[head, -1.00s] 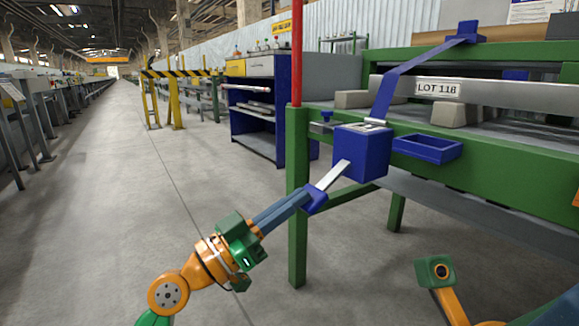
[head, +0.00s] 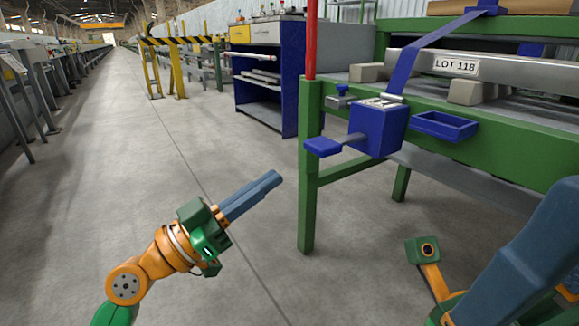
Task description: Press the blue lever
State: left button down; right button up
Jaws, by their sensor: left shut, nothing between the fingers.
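The blue lever has a blue paddle (head: 322,147) on a short metal arm that sticks out to the left from a blue box (head: 377,129) on the green table frame. The arm is close to level. My left gripper (head: 277,177) is shut and empty, below and to the left of the paddle, with a visible gap between them. At the lower right, a large blue-grey part of my right arm or gripper (head: 535,262) is cut off by the picture edge. I cannot make out its fingertips.
A green table leg (head: 308,215) and a red post (head: 311,40) stand close behind the paddle. A blue tray (head: 444,125) is fixed right of the box. A bar labelled LOT 118 (head: 456,64) lies on the table. The floor (head: 230,270) left of the leg is clear.

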pick_arm(q)
jog(key=v, duration=0.2)
jog(key=shift+s+a, duration=0.25)
dwell(0.3)
